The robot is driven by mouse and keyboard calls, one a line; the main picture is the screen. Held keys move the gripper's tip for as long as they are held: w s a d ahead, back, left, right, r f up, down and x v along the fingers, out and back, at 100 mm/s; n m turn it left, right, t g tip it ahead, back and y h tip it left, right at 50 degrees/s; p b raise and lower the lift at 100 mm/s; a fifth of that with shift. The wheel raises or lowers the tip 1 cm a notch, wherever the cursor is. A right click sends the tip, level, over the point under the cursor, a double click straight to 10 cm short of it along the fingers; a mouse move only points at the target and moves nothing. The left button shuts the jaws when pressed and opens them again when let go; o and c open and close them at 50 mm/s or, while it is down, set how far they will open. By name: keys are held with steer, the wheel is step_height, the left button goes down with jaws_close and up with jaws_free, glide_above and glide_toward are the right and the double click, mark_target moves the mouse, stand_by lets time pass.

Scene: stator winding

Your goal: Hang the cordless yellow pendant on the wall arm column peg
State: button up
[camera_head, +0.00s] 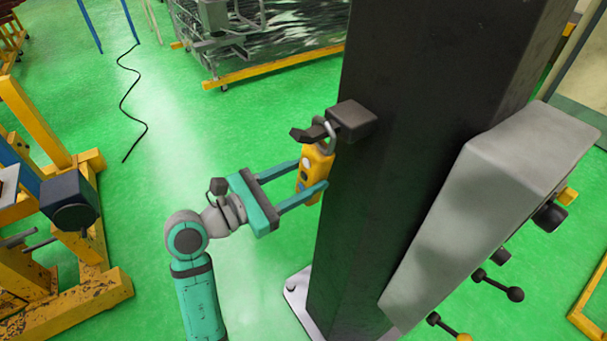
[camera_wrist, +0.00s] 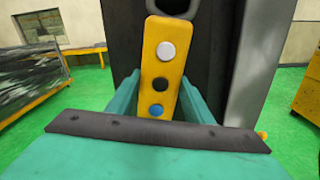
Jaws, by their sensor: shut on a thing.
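The yellow pendant (camera_head: 315,170) is upright between the fingers of my gripper (camera_head: 307,178), which is shut on it. No cord shows on it. A grey ring (camera_head: 328,128) at its top is at the dark peg (camera_head: 305,134) that sticks out from a block (camera_head: 352,119) on the dark column (camera_head: 400,120). The ring appears to be around the peg, though I cannot tell whether it bears weight. In the wrist view the pendant (camera_wrist: 162,65) shows white, black and blue buttons facing me, and its top is cut off by the picture edge.
A grey control box (camera_head: 490,200) with black knobs is on the column's right side. A yellow stand (camera_head: 60,250) with machinery is at the left. A black cable (camera_head: 130,95) lies on the green floor. Clear floor (camera_head: 215,125) lies left of the column.

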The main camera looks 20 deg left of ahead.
stand_by(0.4)
steer(key=o, duration=1.5)
steer(key=v, duration=1.1)
steer(key=shift+w, duration=0.15)
